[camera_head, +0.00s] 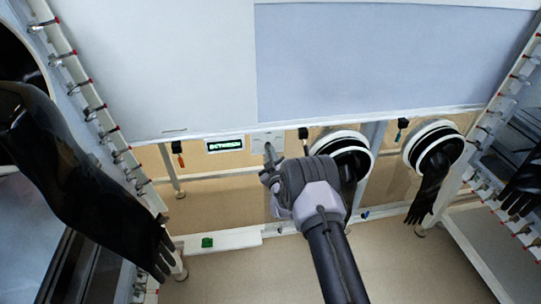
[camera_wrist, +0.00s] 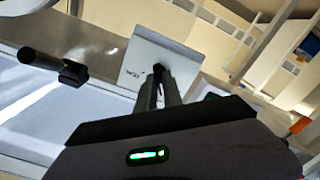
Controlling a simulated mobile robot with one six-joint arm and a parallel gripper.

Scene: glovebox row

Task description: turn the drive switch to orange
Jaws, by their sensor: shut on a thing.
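The drive switch's pale grey plate (camera_head: 262,136) is on the back frame under the large white panel, right of centre-left. My gripper (camera_head: 269,150) reaches up to it, with its fingertips against the plate's front. In the wrist view the plate (camera_wrist: 172,48) is tilted, with small dark lettering too blurred to read. My gripper's two fingers (camera_wrist: 160,76) are close together at the plate, shut on the switch's handle, which they mostly hide. The small display (camera_head: 225,144) left of the plate shows green letters that look like "BETWEEN".
Black gloves hang at the left (camera_head: 85,190) and from a white ring port (camera_head: 435,150) at the right. Another ring port (camera_head: 345,140) is behind my arm. A tagged dark fob (camera_head: 178,149) hangs left of the display. A green block (camera_head: 207,242) lies on a white ledge.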

